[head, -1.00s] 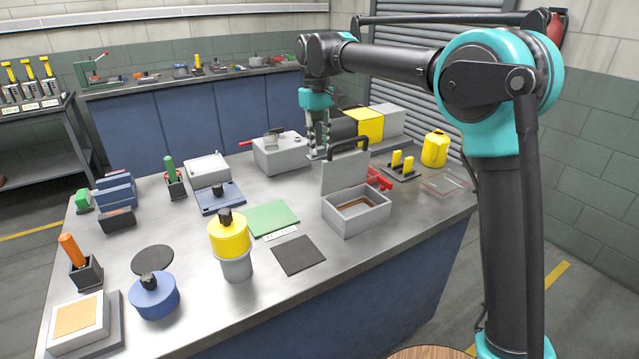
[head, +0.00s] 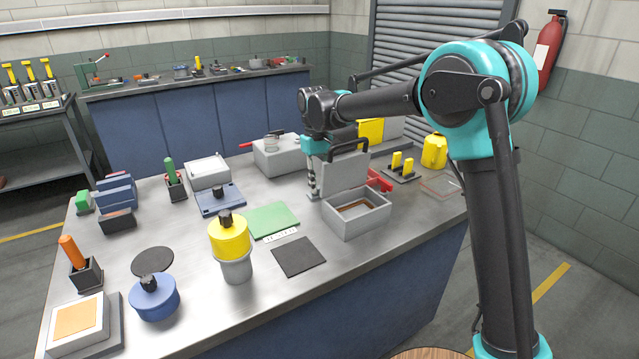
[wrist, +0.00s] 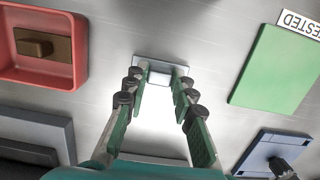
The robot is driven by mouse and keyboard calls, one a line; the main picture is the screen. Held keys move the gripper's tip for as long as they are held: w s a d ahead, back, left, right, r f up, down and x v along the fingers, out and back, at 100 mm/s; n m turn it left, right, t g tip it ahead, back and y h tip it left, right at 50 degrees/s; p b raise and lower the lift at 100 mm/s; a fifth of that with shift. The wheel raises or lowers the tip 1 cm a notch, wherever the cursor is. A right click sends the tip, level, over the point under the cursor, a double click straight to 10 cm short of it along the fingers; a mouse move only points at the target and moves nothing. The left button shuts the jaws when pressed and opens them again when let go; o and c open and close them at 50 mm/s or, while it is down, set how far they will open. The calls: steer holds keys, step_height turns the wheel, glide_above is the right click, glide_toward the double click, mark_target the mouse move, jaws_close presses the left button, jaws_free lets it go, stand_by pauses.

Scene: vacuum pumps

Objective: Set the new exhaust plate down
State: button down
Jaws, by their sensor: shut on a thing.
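My gripper (head: 313,183) is upright over the table, just left of the open grey box's raised lid. In the wrist view its two fingers (wrist: 158,95) are shut on the exhaust plate, a small grey plate (wrist: 182,70) with a paler block on it. In the head view the plate is small at the fingertips and hard to make out. I cannot tell whether it touches the table. The green mat (head: 272,220) lies to the left of the gripper, with a white label strip (head: 281,235) along its front; the mat also shows in the wrist view (wrist: 283,70).
The open grey box (head: 358,218) stands close on the right. A red tray (wrist: 73,80) holding a brown block is behind it. A blue plate with a black knob (head: 219,198), a grey unit (head: 280,158) and a dark mat (head: 298,257) are nearby. Bare metal tabletop lies between them.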

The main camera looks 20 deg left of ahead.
steer(key=shift+f, duration=0.15)
steer(key=c, duration=1.3)
jaws_free()
steer(key=shift+o, duration=0.2)
step_height(320, 180, up, 17)
steer(key=w+a, duration=0.1)
steer(key=shift+w+a, duration=0.15)
steer(key=shift+a, duration=0.25)
